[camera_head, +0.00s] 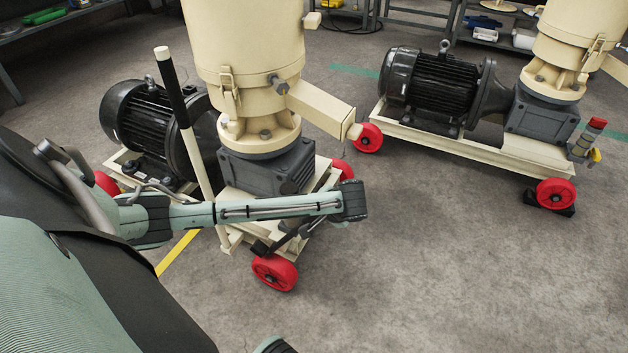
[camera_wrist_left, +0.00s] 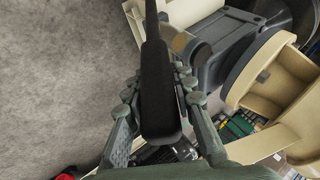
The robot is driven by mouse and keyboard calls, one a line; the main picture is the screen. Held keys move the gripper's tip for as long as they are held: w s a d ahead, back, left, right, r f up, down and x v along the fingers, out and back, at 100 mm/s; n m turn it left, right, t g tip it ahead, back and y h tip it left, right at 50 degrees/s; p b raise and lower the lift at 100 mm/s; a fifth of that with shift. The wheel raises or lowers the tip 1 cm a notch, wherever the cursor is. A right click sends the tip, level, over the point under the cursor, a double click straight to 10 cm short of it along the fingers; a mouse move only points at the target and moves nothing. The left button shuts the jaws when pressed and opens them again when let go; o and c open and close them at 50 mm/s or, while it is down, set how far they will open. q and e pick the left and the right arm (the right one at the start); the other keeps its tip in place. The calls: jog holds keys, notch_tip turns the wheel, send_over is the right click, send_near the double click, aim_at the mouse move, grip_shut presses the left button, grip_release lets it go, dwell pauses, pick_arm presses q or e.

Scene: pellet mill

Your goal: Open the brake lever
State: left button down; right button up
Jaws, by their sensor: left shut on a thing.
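My left arm reaches in from the left across the front of the near pellet mill (camera_head: 240,60). Its gripper (camera_head: 274,247) points down beside the mill's front red wheel (camera_head: 275,273), small and partly hidden in the head view. In the left wrist view, the fingers of my left gripper (camera_wrist_left: 160,95) are closed on either side of a black lever handle (camera_wrist_left: 158,85), which runs up the picture. The lever's lower joint is not clear. A tall cream pole with a black grip (camera_head: 172,88) stands upright at the mill's left, apart from the gripper.
A black motor (camera_head: 148,125) sits on the near mill's base. A second mill (camera_head: 545,105) with red wheels stands at the right on its own base. Shelving (camera_head: 490,35) stands at the back. The grey floor (camera_head: 430,280) at the front right is clear.

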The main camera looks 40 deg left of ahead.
pick_arm(q)
jog(key=shift+d+f, duration=0.2)
jog(key=shift+d, duration=0.1)
jog(key=c, duration=1.2)
grip_release()
pick_arm(e)
jog(key=shift+w+f, duration=0.25)
jog(key=shift+f, duration=0.2)
pick_arm(q)
jog(key=shift+r, duration=0.1)
jog(key=v, duration=1.1)
jog(key=shift+d+r, duration=0.25)
jog(key=shift+d, duration=0.15)
